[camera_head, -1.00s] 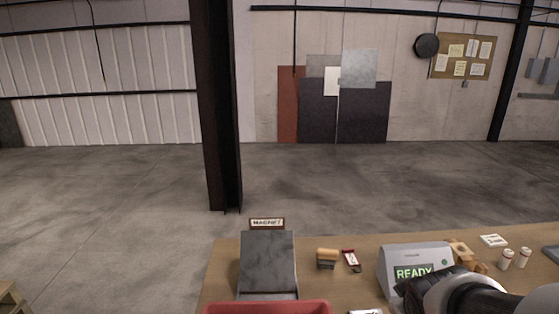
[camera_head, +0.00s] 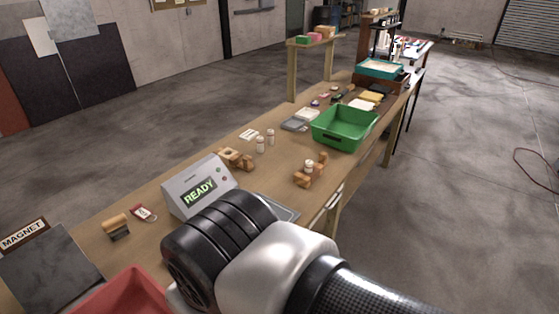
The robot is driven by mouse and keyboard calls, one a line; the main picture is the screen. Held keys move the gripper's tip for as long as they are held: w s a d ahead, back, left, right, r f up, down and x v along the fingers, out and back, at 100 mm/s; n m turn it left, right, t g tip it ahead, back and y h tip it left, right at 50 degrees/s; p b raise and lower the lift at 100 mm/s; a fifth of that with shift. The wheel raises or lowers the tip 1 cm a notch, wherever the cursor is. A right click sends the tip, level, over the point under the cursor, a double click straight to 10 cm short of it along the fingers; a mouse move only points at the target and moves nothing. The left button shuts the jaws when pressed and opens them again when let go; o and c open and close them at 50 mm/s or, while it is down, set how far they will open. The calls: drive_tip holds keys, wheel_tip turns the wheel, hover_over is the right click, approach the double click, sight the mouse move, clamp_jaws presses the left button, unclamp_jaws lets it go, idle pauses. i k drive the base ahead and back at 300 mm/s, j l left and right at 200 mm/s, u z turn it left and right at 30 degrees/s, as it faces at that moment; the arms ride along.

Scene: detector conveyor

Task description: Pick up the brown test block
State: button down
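I cannot tell for sure which thing is the brown test block. A small tan-brown block with a dark grey lower part (camera_head: 118,228) stands on the table near the magnet plate. Tan wooden pieces (camera_head: 236,158) lie behind the grey READY device. More brown wooden pieces (camera_head: 308,177) lie to the right, with a small white-topped item among them. My black and white arm covers the lower middle of the view, in front of the device. My gripper's fingers do not show.
The READY device (camera_head: 199,187) stands beside a flat metal tray (camera_head: 275,208). A red bin (camera_head: 125,293) and a sloped plate with a MAGNET sign (camera_head: 24,233) are at lower left. A green bin (camera_head: 345,127), small bottles (camera_head: 260,145) and a red-tagged item (camera_head: 144,212) are on the table.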

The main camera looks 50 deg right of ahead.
sight(304, 179)
drive_tip(key=z, duration=1.9)
drive_tip(key=i+l+z, duration=0.1)
drive_tip(key=i+l, duration=0.15)
drive_tip(key=i, duration=0.3)
drive_tip(key=i+l+z, duration=0.1)
drive_tip(key=i, duration=0.45)
drive_tip(key=i+l, duration=0.25)
drive_tip(key=i, duration=0.35)
drive_tip(key=l+z, duration=0.05)
